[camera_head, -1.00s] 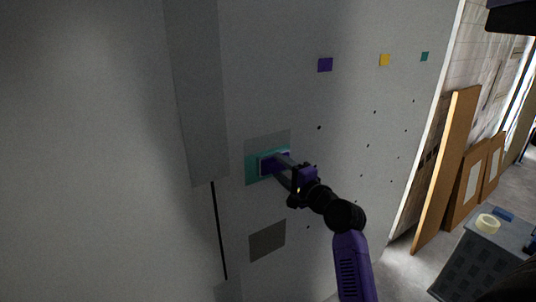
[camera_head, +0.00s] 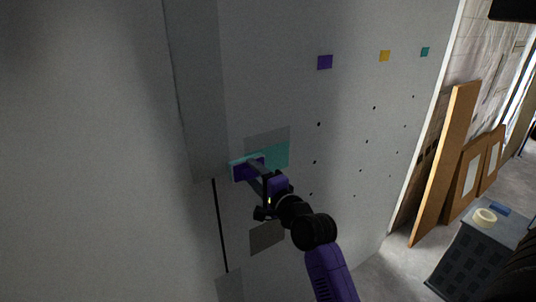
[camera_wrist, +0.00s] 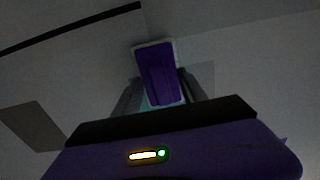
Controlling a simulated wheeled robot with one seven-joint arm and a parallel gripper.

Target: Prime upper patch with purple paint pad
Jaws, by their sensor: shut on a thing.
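The purple paint pad (camera_head: 240,173) has a pale teal rim and is held at the wall, at the left edge of the upper patch (camera_head: 268,136). The patch is grey along its top, with a teal painted band (camera_head: 277,156) across its lower part. My gripper (camera_head: 257,172) is shut on the pad. In the wrist view the pad (camera_wrist: 156,70) stands between the fingers, with a little teal behind it. Its face toward the wall is hidden, so I cannot tell whether it touches.
A lower grey patch (camera_head: 267,237) lies below my gripper. A dark slot (camera_head: 219,230) runs down at left. Boards (camera_head: 446,165) lean at right, near a crate with a tape roll (camera_head: 485,217).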

